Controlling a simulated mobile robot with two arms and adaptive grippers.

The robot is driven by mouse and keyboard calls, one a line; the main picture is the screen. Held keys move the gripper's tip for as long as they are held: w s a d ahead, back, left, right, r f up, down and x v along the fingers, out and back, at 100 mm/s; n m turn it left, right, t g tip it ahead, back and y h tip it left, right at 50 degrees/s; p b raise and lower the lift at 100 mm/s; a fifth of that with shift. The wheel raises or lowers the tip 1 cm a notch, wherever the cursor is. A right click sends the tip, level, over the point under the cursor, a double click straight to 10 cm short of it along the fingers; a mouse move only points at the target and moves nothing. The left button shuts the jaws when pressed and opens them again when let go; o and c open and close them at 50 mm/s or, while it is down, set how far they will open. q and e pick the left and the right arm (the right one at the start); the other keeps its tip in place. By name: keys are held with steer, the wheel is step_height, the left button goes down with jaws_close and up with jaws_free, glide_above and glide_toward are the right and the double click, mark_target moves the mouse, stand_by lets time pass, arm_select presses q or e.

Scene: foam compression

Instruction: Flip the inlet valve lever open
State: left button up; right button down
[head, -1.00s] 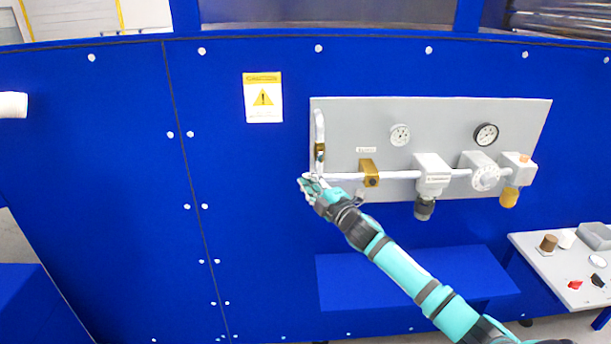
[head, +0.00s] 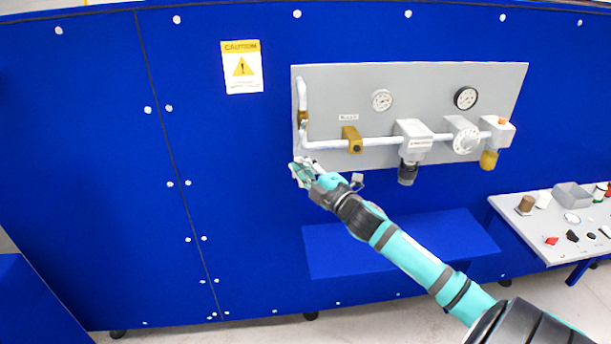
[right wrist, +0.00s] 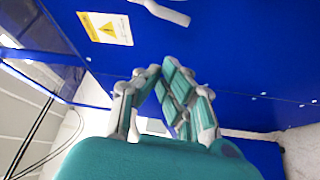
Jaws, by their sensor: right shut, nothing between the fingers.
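A grey panel (head: 430,85) on the blue wall carries a white pipe (head: 325,146) that bends up at its left end. A small brass valve (head: 302,117) sits on the upright part of the pipe; its lever is too small to make out clearly. A brass block (head: 352,139) is on the level pipe below a small label. My right gripper (head: 297,171) is just below and left of the pipe bend, at the panel's lower left corner, apart from the valve. In the right wrist view, its fingertips (right wrist: 160,71) meet with nothing between them. My left gripper is out of view.
Two gauges (head: 381,100) (head: 465,98) and a regulator (head: 413,138) are farther right on the panel. A yellow caution sign (head: 242,67) is at upper left. A blue ledge (head: 400,245) juts out below. A side table (head: 520,215) with small items stands at right.

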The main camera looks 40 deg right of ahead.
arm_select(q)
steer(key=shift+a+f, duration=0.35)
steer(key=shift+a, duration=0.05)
arm_select(e)
steer(key=shift+s+a, duration=0.35)
steer(key=shift+s, duration=0.4)
steer(key=shift+a, duration=0.1)
